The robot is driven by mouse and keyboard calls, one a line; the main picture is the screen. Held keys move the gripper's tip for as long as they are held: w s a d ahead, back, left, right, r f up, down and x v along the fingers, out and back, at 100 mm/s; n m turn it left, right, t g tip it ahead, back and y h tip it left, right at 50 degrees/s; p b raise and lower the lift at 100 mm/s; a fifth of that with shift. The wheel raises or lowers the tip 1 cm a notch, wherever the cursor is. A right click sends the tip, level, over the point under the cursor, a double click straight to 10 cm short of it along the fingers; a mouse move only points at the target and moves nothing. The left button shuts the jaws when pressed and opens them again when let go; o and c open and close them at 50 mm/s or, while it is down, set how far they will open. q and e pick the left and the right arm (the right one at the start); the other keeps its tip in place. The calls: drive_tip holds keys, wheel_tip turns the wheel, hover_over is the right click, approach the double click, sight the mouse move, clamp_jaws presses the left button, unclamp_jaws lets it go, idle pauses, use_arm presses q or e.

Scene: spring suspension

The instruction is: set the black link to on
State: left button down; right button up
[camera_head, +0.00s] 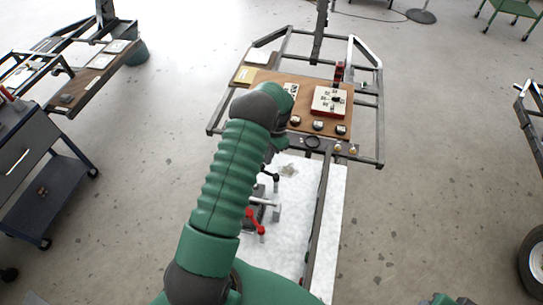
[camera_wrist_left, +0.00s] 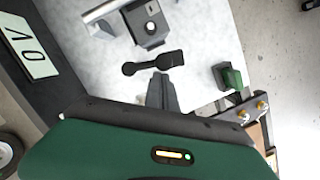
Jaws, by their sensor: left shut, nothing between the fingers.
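The black link (camera_wrist_left: 153,65) is a small dark bar with wider ends, seen over a white surface in the left wrist view. It lies just beyond the fingertips of my left gripper (camera_wrist_left: 160,78). The fingers are together with nothing between them; I cannot tell whether they touch the link. In the head view my green left arm covers most of the gripper, and the link cannot be made out clearly. My right gripper is in neither view.
A grey block with a round knob (camera_wrist_left: 150,27) and a green block (camera_wrist_left: 232,77) stand near the link. A white label (camera_wrist_left: 30,47) with black marks is at left. In the head view, a red lever (camera_head: 256,226) is on the white panel (camera_head: 330,215), below a wooden board (camera_head: 305,102) with gauges.

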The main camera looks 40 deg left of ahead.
use_arm(q)
drive_tip(key=s+n, duration=0.1)
drive_tip(key=n, duration=0.2)
drive_tip(key=s+n+h, duration=0.1)
drive_tip(key=n, duration=0.1)
drive_tip(key=shift+s+n+p, duration=0.3)
drive_tip(key=shift+p, duration=0.05)
drive_tip(key=shift+s+d+n+t+h+p, duration=0.2)
drive_tip(key=shift+s+n, duration=0.25)
drive_tip(key=shift+n, duration=0.55)
drive_tip(key=shift+s+d+n+t+h+p, duration=0.15)
drive_tip(key=shift+s+n+h, duration=0.2)
drive_tip(key=shift+n, duration=0.65)
